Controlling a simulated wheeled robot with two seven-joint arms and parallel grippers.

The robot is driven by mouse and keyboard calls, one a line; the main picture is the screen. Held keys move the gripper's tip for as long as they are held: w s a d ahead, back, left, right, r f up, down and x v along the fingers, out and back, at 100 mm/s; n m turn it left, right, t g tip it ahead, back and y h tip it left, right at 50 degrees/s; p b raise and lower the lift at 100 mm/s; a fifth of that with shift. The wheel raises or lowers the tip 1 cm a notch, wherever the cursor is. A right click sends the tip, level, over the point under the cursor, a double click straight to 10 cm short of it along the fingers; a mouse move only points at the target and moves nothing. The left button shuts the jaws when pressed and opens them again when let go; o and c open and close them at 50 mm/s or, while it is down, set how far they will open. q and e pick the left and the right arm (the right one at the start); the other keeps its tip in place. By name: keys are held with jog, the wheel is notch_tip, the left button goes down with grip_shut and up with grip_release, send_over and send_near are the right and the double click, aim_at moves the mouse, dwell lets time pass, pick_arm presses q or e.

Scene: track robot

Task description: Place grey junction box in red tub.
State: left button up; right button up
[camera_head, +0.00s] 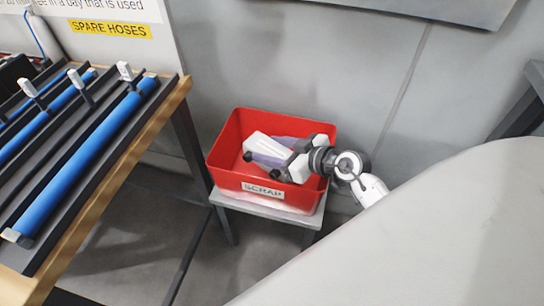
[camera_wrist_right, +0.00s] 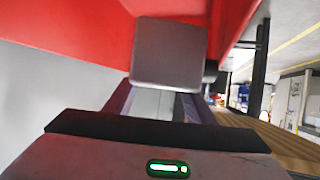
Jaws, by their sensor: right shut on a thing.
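The red tub (camera_head: 228,177) stands on a small grey stand and has a white SCRAP label on its front wall. My right gripper (camera_head: 281,152) reaches in from the right over the tub's opening. It is shut on the grey junction box (camera_head: 262,145), a pale box with dark knobs, which shows within the tub's outline. In the right wrist view the grey junction box (camera_wrist_right: 168,52) sits at the fingertips, with the red tub (camera_wrist_right: 65,40) behind it. I cannot tell whether the box touches the tub's floor. My left gripper is not in view.
A wooden-edged bench (camera_head: 120,165) at the left carries a dark rack with blue hoses (camera_head: 75,170) and upright pegs, under a yellow SPARE HOSES sign (camera_head: 110,29). A grey wall is behind the tub. A large pale surface (camera_head: 430,230) fills the lower right.

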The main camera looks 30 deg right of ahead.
jog(key=shift+f, duration=0.8)
notch_tip(320, 180, down, 4)
jog(key=b, duration=0.2)
jog(key=shift+r+b, duration=0.25)
jog(key=shift+b, duration=0.1)
jog(key=shift+a, duration=0.1)
jog(key=o, duration=1.1)
jog(key=shift+s, duration=0.1)
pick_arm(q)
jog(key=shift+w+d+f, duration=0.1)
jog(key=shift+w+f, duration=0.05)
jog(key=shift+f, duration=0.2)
